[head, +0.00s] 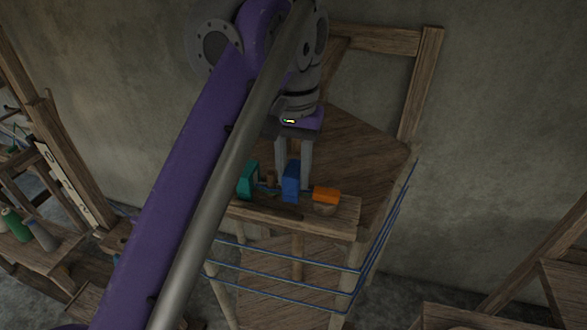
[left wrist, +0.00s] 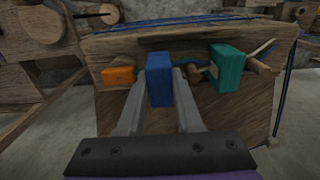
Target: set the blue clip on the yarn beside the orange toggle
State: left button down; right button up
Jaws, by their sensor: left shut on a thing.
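My left gripper (head: 293,158) reaches down to the wooden beam and is shut on the blue clip (head: 291,182). In the left wrist view the blue clip (left wrist: 159,80) sits between the two grey fingers (left wrist: 158,88). The orange toggle (head: 326,195) is on the beam just right of the clip in the head view. In the left wrist view the orange toggle (left wrist: 119,76) is left of it, with a gap between. Blue yarn (head: 290,253) runs in strands around the frame below. I cannot tell whether the clip touches yarn. My right gripper is not in view.
A teal block (head: 249,180) stands on the clip's other side, close to the left finger; it also shows in the left wrist view (left wrist: 227,68). The wooden beam (head: 340,216) edges the loom. Bottles (head: 14,224) stand far left.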

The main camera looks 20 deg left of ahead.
pick_arm(q)
jog(key=shift+f, duration=0.2)
jog(key=shift+f+b, duration=0.4)
jog(key=shift+f, duration=0.3)
dwell(0.6)
jog(key=c, duration=0.5)
grip_release()
jog(key=shift+d, duration=0.1)
jog(key=o, duration=0.3)
